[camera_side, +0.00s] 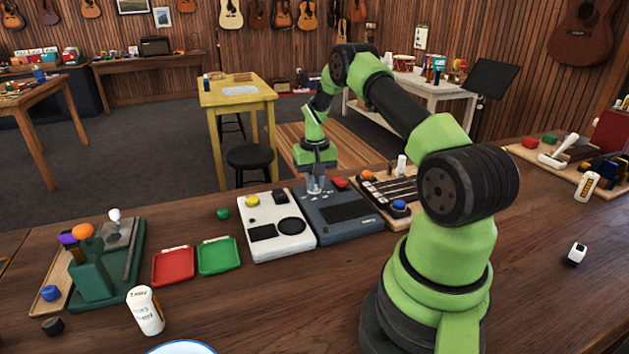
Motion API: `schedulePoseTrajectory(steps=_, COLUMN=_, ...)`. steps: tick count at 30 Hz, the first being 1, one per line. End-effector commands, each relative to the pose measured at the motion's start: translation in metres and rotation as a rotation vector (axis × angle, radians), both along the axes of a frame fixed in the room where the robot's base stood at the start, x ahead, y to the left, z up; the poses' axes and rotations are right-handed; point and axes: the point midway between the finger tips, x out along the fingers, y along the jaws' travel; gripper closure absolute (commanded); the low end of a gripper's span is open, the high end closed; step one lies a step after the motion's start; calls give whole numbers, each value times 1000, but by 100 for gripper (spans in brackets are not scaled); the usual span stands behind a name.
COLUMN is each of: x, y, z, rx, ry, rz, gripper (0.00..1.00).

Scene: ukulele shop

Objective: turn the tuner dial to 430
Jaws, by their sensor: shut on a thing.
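A dark blue-grey device (346,232), which looks like the tuner, lies flat on the wooden bench with a red button and a dark display panel on top. My gripper (316,188) points straight down over its far left corner, with its fingertips low at the top surface. The jaws are shut on what appears to be the tuner dial, which they mostly hide. The dial's reading is too small to make out.
A white device (278,243) with a yellow button sits close on the left. A board with dark strips and a blue knob (399,206) adjoins on the right. Red (173,266) and green (218,256) trays and a white bottle (146,311) stand left. The bench's right front is mostly clear.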

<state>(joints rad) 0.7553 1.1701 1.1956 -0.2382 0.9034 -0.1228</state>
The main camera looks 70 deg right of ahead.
Motion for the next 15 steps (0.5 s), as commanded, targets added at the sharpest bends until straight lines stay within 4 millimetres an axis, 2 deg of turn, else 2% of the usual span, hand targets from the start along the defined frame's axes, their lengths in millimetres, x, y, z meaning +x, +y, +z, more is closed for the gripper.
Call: schedulePoseTrajectory(steps=15, x=-1, y=-1, z=0, rx=3, ry=1, rz=488, gripper=100)
